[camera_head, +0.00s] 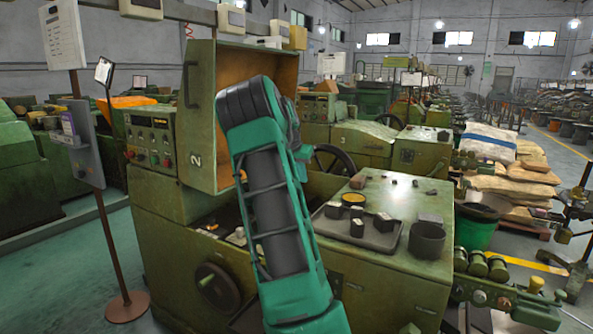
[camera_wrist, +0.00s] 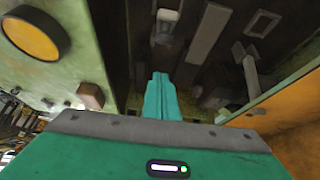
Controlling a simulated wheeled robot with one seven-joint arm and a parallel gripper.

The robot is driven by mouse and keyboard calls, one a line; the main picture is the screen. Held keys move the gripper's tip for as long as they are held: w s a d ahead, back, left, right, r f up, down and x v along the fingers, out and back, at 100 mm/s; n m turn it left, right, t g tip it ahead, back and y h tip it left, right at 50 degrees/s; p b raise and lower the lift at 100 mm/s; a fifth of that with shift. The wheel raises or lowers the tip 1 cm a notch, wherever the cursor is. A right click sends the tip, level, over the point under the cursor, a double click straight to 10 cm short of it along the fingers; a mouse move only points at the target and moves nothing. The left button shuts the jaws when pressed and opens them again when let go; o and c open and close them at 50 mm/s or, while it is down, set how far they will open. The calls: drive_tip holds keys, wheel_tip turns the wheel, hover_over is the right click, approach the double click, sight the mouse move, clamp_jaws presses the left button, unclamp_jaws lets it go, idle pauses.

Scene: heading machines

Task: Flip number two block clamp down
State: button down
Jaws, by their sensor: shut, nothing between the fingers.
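The green heading machine marked 2 (camera_head: 390,265) stands in front of me with its hinged cover (camera_head: 197,110) raised. In the wrist view, my gripper (camera_wrist: 160,78) is shut and empty, its teal fingers together and pointing into the dark open bay (camera_wrist: 140,50) of the machine. Ahead of the fingers are a pale-ended lever (camera_wrist: 166,20), a grey bar (camera_wrist: 206,32) and a T-shaped metal part (camera_wrist: 248,65). I cannot tell which of these is the number two block clamp. The fingers look apart from them. In the head view my arm hides the gripper and much of the bay.
A handwheel (camera_head: 217,288) sits on the front. The cover's orange inside (camera_wrist: 295,105) is close at right in the wrist view.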

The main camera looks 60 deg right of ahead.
drive_tip(key=shift+s+a+f, duration=0.1)
drive_tip(key=shift+a+f, duration=0.55)
drive_tip(key=shift+f, duration=0.2)
drive_tip(key=shift+s+a+f, duration=0.1)
drive_tip(key=shift+a+f, duration=0.55)
drive_tip(key=shift+f, duration=0.15)
